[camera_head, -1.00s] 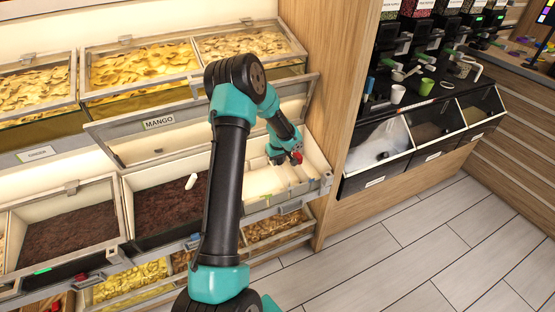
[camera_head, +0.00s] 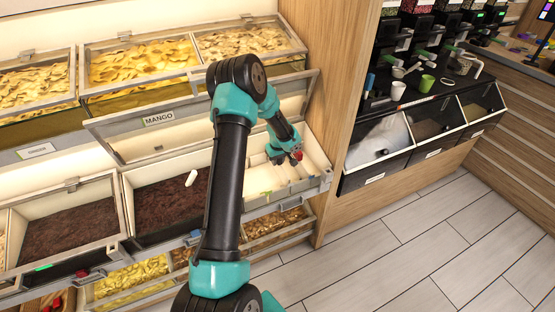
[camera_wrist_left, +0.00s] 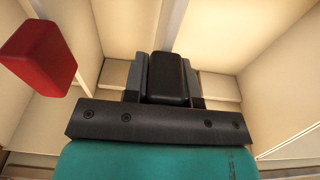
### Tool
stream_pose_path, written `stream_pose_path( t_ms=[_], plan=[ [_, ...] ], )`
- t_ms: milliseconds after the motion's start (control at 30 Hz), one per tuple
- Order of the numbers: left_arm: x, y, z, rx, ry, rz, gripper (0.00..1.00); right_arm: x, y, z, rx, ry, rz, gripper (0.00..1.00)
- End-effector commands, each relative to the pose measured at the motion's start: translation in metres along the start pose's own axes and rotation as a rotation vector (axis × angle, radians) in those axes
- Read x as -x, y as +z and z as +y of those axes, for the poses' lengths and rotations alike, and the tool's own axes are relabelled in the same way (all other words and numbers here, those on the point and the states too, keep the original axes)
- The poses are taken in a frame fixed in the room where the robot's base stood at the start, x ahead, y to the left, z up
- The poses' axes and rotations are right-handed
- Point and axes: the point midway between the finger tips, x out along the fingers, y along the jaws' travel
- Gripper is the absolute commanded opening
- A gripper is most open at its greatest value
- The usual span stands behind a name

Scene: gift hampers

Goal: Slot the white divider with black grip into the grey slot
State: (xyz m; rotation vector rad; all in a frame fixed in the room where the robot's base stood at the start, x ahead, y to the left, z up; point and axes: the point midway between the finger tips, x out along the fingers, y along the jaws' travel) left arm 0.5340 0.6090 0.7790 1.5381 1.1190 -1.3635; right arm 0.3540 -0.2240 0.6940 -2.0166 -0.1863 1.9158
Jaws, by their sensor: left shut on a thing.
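My left gripper (camera_head: 284,160) is inside the light-coloured open bin (camera_head: 318,160) at the right end of the middle row. In the left wrist view its fingers (camera_wrist_left: 167,88) are shut on the black grip (camera_wrist_left: 167,76). The pale strip of the white divider (camera_wrist_left: 221,88) shows on both sides of the fingers. A grey strip (camera_wrist_left: 173,22), possibly the grey slot, runs away beyond the grip. Whether the divider touches it is hidden. My right gripper is out of view.
A red block (camera_wrist_left: 38,55) is close to the gripper's left in the wrist view. The bin's walls stand close around the gripper. A raised lid labelled MANGO (camera_head: 158,119) is behind, and a brown-filled bin (camera_head: 160,207) is to the left.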

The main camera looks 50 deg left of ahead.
Motion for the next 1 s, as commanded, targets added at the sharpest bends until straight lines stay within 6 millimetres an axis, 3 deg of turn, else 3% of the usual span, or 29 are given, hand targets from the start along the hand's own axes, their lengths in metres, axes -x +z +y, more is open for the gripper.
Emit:
stream_pose_path(
  t_ms=[767,800,1000],
  plan=[
    [-0.015,0.002,0.000,0.000,0.001,0.000,0.00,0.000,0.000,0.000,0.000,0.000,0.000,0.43],
    [-0.015,0.002,0.000,0.000,0.001,0.000,0.26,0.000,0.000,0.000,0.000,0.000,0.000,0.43],
    [-0.015,0.002,0.000,0.000,0.001,0.000,0.45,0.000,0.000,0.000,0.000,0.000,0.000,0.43]
  ],
)
